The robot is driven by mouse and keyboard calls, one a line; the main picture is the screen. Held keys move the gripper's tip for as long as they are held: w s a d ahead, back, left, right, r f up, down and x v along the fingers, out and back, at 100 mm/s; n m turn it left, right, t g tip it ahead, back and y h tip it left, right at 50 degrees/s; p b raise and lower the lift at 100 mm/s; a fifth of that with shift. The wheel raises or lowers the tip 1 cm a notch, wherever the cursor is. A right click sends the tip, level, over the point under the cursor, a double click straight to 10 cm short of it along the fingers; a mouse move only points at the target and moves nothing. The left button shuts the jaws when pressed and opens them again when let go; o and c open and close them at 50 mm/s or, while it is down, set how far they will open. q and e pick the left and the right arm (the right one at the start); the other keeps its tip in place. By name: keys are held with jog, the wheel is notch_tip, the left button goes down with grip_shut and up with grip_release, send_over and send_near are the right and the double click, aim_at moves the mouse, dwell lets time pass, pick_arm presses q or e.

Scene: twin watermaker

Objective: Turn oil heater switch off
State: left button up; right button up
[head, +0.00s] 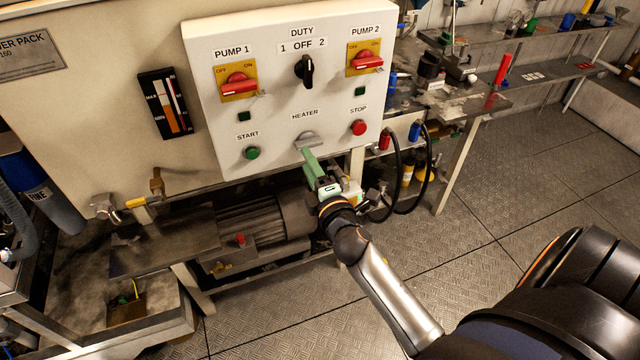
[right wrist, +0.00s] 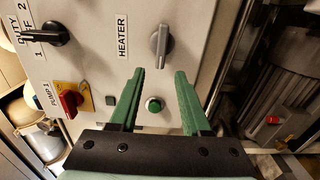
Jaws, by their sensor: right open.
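The heater switch is a grey rotary knob (head: 306,138) under the HEATER label on the white control panel (head: 215,60). In the right wrist view the knob (right wrist: 161,44) shows with its grip bar lying roughly along the line of the label's text. My right gripper (head: 307,156) has green fingers and is just below the knob in the head view. In the right wrist view the gripper (right wrist: 160,73) is open and empty, and the knob appears beyond the fingertips, between their lines. I see no clear contact. My left gripper is not in view.
The green START button (head: 252,153) and red STOP button (head: 359,127) flank the knob. Above are two red pump switches (head: 239,84) (head: 366,62) and the black DUTY selector (head: 305,70). A motor (head: 262,215) sits below the panel. Floor to the right is clear.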

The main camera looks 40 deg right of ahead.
jog(key=b+v, duration=0.1)
jog(key=v, duration=0.6)
jog(key=shift+s, duration=0.15)
jog(key=s+a+f+m+g+y+p, duration=0.1)
jog(key=s+a+f+m+g+y, duration=0.1)
jog(key=f, duration=0.5)
jog(key=s+a+f+m+g+y+p, duration=0.1)
jog(key=s+a+f+m+g+y, duration=0.1)
jog(key=s+a+f+m, duration=0.4)
jog(key=s+a+f+m+g+y, duration=0.2)
jog(key=s+a+f+m+g, duration=0.2)
jog(key=s+f, duration=0.3)
jog(key=shift+s+f+m+g+p, duration=0.3)
jog(key=shift+f+m+p, duration=0.1)
jog(key=shift+f+m, duration=0.3)
